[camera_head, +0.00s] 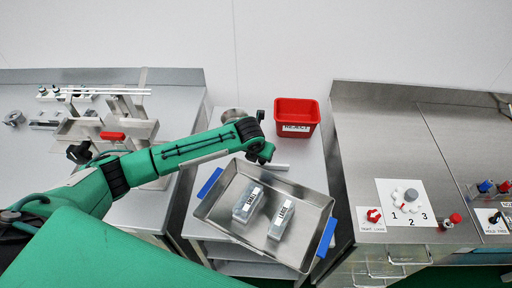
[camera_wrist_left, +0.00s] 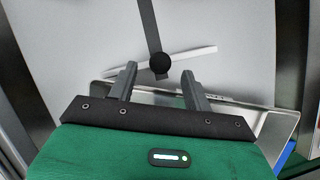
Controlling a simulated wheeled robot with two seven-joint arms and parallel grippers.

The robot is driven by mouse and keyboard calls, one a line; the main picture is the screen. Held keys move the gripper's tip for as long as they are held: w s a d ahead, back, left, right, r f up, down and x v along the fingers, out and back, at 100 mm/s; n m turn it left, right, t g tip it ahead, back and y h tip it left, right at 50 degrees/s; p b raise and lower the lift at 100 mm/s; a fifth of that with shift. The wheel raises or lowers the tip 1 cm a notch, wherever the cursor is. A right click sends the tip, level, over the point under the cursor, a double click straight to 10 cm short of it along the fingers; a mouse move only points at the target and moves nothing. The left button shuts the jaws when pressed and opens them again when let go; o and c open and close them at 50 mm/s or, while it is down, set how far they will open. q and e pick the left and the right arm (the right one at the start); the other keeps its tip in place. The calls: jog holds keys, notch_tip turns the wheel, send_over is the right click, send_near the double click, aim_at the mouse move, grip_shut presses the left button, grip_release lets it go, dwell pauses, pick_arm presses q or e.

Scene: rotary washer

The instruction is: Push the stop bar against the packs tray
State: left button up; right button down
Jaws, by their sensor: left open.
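The packs tray (camera_head: 318,212) is a shallow metal tray with blue handles, set at an angle on the middle table. It holds a SMALL pack (camera_head: 247,203) and a LARGE pack (camera_head: 282,220). The stop bar (camera_head: 277,166) is a pale bar just beyond the tray's far rim, partly hidden by my left arm. In the left wrist view the bar (camera_wrist_left: 202,53) crosses a dark strip with a round black knob (camera_wrist_left: 160,63); grey surface shows between bar and tray rim (camera_wrist_left: 247,103). My left gripper (camera_wrist_left: 160,70) is open, the knob appearing between its fingertips; contact is unclear. My right gripper is not in view.
A red REJECT bin (camera_head: 297,117) stands at the back of the middle table (camera_head: 318,160). A rack with rods (camera_head: 95,92) is on the left bench. The right bench (camera_head: 385,135) carries a numbered dial (camera_head: 411,195) and a red knob (camera_head: 374,215).

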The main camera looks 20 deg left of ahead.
pick_arm(q)
jog(key=b+v, duration=0.1)
jog(key=v, duration=0.9)
jog(key=shift+s+r+b, duration=0.2)
jog(key=shift+r+b, duration=0.05)
jog(key=shift+b, duration=0.05)
